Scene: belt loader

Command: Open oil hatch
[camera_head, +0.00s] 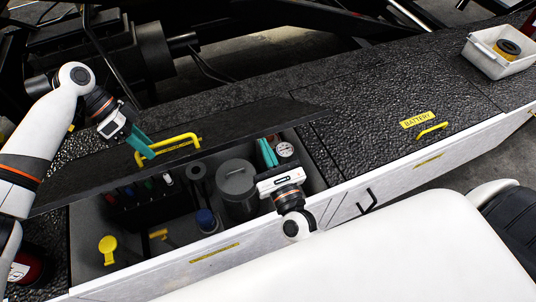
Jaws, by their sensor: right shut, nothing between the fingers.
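The oil hatch is a dark textured lid (235,127), raised and tilted over an open compartment (85,235). A yellow handle (180,142) sits on the lid. My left gripper (141,148) has its teal fingers at the left end of this handle. I cannot tell whether they close on it. My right gripper (266,152) is shut and empty, with its teal fingers pointing up by the lid's lower right edge, over the compartment's right part. Whether it touches the lid is unclear.
Inside the compartment are a grey lidded canister (237,187), a blue-capped bottle (206,219), a yellow-topped item (107,246) and a round gauge (284,149). A closed battery hatch (385,115) and a white bin (488,60) lie to the right.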

